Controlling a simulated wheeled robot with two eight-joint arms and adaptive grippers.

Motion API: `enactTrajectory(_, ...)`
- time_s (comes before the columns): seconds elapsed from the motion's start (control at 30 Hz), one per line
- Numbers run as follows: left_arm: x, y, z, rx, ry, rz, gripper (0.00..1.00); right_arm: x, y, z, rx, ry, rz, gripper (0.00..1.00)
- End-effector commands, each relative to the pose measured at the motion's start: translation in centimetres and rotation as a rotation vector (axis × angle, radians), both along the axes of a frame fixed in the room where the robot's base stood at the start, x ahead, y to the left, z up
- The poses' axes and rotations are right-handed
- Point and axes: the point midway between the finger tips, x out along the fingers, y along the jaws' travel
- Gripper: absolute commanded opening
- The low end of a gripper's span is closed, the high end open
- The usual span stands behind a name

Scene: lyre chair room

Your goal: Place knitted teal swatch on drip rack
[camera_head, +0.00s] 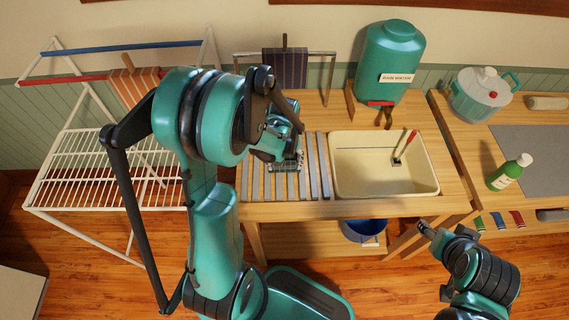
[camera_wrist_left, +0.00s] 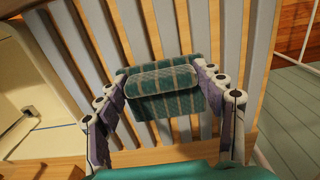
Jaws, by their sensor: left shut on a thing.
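The knitted teal swatch (camera_wrist_left: 165,90) is teal with pale check lines and looks folded over between my fingers in the left wrist view. My left gripper (camera_wrist_left: 165,92) is shut on it, one finger at each side. In the head view my left gripper (camera_head: 283,148) is over the drip rack (camera_head: 256,182), a row of grey slats left of the sink. Only a small edge of the swatch (camera_head: 287,166) shows there. The swatch is over the slats; I cannot tell whether it touches them. My right gripper (camera_head: 428,230) is at the lower right, far from the swatch, its fingers unclear.
A cream sink (camera_head: 384,190) with a red-handled brush adjoins the rack. A teal water tank (camera_head: 392,62) stands behind it. A white wire drying rack (camera_head: 95,170) with an orange cloth is at left.

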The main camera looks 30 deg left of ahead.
Motion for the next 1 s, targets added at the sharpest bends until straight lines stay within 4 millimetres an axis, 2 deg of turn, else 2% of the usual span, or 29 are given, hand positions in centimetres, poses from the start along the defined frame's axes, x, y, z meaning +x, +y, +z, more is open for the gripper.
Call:
enactTrajectory(0.13,0.0,0.0,-0.4,0.000,0.000,0.000,0.40,0.0,0.0,-0.4,0.000,0.000,0.000,0.55)
enactTrajectory(0.17,0.0,0.0,-0.4,0.000,0.000,0.000,0.71,0.0,0.0,-0.4,0.000,0.000,0.000,0.55)
enactTrajectory(0.23,0.0,0.0,-0.3,0.000,0.000,0.000,0.89,0.0,0.0,-0.3,0.000,0.000,0.000,0.55)
enactTrajectory(0.53,0.0,0.0,-0.2,0.000,0.000,0.000,0.89,0.0,0.0,-0.3,0.000,0.000,0.000,0.55)
enactTrajectory(0.67,0.0,0.0,0.4,0.000,0.000,0.000,0.89,0.0,0.0,0.3,0.000,0.000,0.000,0.55)
enactTrajectory(0.77,0.0,0.0,2.1,0.000,0.000,0.000,0.89,0.0,0.0,1.0,0.000,0.000,0.000,0.55)
enactTrajectory(1.0,0.0,0.0,7.6,0.000,0.000,0.000,0.89,0.0,0.0,3.1,0.000,0.000,0.000,0.55)
